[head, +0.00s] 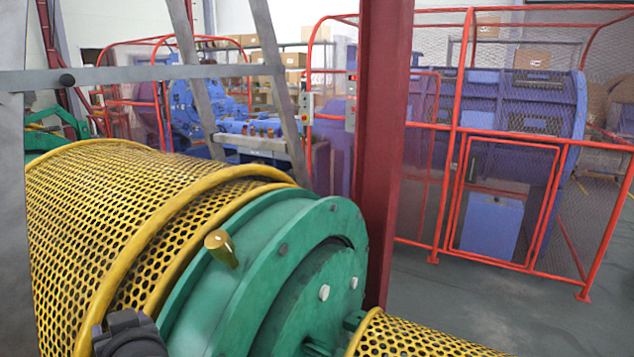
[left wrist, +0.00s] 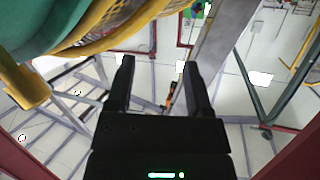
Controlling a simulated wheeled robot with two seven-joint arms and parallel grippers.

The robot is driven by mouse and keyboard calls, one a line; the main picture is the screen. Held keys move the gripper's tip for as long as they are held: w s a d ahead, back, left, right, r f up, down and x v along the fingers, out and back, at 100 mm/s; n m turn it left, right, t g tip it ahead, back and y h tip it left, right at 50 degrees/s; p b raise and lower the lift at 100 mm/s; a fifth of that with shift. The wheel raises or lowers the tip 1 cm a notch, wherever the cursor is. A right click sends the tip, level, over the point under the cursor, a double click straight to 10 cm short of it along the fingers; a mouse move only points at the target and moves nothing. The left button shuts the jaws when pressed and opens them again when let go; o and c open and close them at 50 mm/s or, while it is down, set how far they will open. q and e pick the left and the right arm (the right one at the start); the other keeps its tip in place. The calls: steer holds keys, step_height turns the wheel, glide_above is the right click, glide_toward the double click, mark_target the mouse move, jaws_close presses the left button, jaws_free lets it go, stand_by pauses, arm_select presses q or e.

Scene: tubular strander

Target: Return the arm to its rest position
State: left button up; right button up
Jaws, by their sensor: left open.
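My left gripper (left wrist: 157,64) shows in the left wrist view with its two black fingers apart and nothing between them. In the head view a dark part of my own arm shows at the bottom left, in front of the yellow mesh; the gripper fingers cannot be made out there. My right gripper is in neither view.
A green machine drum (head: 265,275) with a yellow perforated guard (head: 110,205) and a brass knob (head: 220,248) fills the near left. A dark red post (head: 380,130) stands behind it. A red-framed mesh cage (head: 450,180) encloses blue machinery. Grey floor (head: 480,310) is clear at right.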

arm_select(q)
steer(key=s+d+f+m+g+h, duration=0.2)
steer(key=s+d+f+m+h, duration=0.1)
steer(key=s+f, duration=0.3)
steer(key=s+d+f+m+g+h, duration=0.1)
steer(key=s+d+f+m+h, duration=0.25)
steer(key=f, duration=0.45)
steer(key=s+d+f+m+g+h, duration=0.2)
steer(key=s+d+f, duration=0.1)
steer(key=s, duration=0.4)
steer(key=s+d+f+m+g+h, duration=0.1)
steer(key=s+d+f+g+h, duration=0.1)
steer(key=s+d, duration=0.3)
steer(key=s+a+f+g, duration=0.1)
steer(key=s+f, duration=0.1)
steer(key=f, duration=0.8)
steer(key=s+a+f+g, duration=0.1)
steer(key=s+f, duration=0.2)
steer(key=f, duration=0.8)
steer(key=s+a+f+b, duration=0.1)
steer(key=s+a+f, duration=0.1)
steer(key=s+f, duration=0.6)
steer(key=s, duration=0.4)
steer(key=shift+a+f+m+g, duration=0.2)
steer(key=shift+f+m+g, duration=0.15)
steer(key=shift+g, duration=0.05)
